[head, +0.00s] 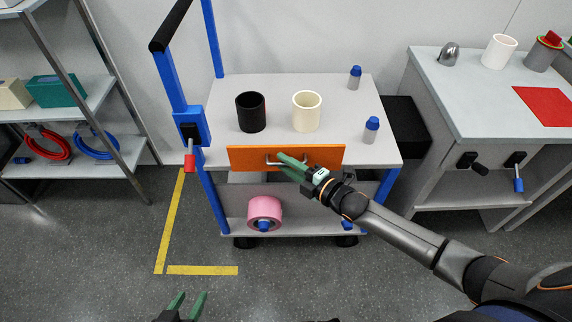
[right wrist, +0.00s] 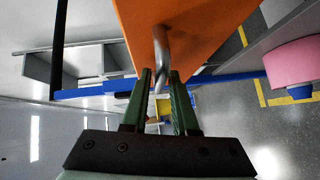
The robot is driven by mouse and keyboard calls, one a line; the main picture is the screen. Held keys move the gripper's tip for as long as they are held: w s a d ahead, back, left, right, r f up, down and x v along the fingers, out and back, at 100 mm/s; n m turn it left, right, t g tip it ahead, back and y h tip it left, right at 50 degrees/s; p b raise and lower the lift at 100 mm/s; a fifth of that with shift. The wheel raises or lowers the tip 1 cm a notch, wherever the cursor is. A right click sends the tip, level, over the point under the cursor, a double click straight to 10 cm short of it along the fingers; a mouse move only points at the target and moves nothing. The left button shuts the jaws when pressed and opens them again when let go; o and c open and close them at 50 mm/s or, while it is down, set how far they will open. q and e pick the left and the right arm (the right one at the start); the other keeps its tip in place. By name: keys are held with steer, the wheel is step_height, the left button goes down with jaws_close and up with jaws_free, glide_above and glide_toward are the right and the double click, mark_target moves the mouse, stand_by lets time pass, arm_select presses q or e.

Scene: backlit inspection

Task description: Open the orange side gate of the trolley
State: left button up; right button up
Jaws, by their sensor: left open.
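The orange side gate (head: 238,158) stands upright along the front edge of the trolley's top (head: 345,100). A metal bar handle (head: 270,160) sits on its outer face. My right gripper (head: 281,158) is at this handle, its green fingers closed around the bar. In the right wrist view the handle (right wrist: 160,48) runs between the fingertips (right wrist: 160,74), with the orange gate (right wrist: 190,25) close behind. My left gripper (head: 190,296) is open and empty, low at the picture's bottom edge, well away from the trolley.
A black cup (head: 251,113), a cream cup (head: 306,112) and two blue-capped bottles (head: 355,78) stand on the trolley top. A pink roll (head: 264,209) is on the lower shelf. A red-handled lever (head: 190,160) hangs at the left post. A workbench (head: 470,95) stands right.

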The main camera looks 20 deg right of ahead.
steer(key=shift+w, duration=0.1)
steer(key=shift+c, duration=0.3)
jaws_close()
stand_by(1.1)
